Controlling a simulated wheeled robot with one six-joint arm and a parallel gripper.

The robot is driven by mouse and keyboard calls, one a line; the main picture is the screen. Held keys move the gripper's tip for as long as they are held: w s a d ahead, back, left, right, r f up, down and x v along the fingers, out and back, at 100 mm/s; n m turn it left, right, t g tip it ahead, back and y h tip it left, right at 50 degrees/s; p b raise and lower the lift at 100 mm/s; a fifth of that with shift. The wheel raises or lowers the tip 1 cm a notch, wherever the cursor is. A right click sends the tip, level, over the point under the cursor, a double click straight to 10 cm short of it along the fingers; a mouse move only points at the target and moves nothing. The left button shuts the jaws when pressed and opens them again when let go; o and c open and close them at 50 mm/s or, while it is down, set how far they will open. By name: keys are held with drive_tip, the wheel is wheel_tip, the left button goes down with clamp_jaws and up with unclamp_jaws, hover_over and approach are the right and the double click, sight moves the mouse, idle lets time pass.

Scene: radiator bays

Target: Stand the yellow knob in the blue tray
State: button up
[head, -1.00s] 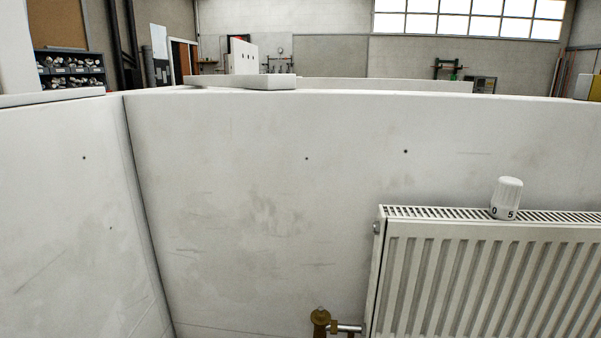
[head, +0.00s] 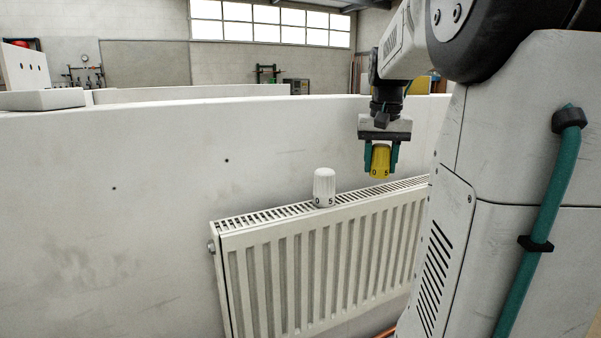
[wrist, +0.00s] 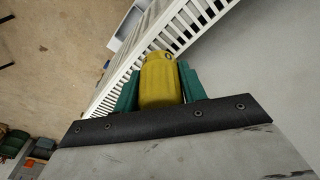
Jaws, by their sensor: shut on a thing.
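The yellow knob (head: 380,162) is held between the green fingers of my gripper (head: 381,170), above the radiator's top and right of the white knob. Its numbered end points down in the head view. The wrist view shows the yellow knob (wrist: 159,82) between both fingers, with the radiator grille beyond it. I cannot make out the blue tray for certain in either view.
A white radiator (head: 320,250) stands against a pale partition wall (head: 110,190). A white knob (head: 324,187) stands upright on its top grille. In the wrist view, open floor (wrist: 60,65) lies left, with dark containers (wrist: 15,143) at the lower left.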

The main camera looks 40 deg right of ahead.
sight(382, 145)
drive_tip(key=shift+w+d+f, duration=0.1)
drive_tip(key=shift+f, duration=1.65)
drive_tip(key=o, duration=1)
drive_tip(key=shift+f, duration=0.15)
drive_tip(key=r, duration=0.8)
drive_tip(key=s+a+r, duration=0.1)
drive_tip(key=r, duration=0.3)
drive_tip(key=shift+r, duration=0.15)
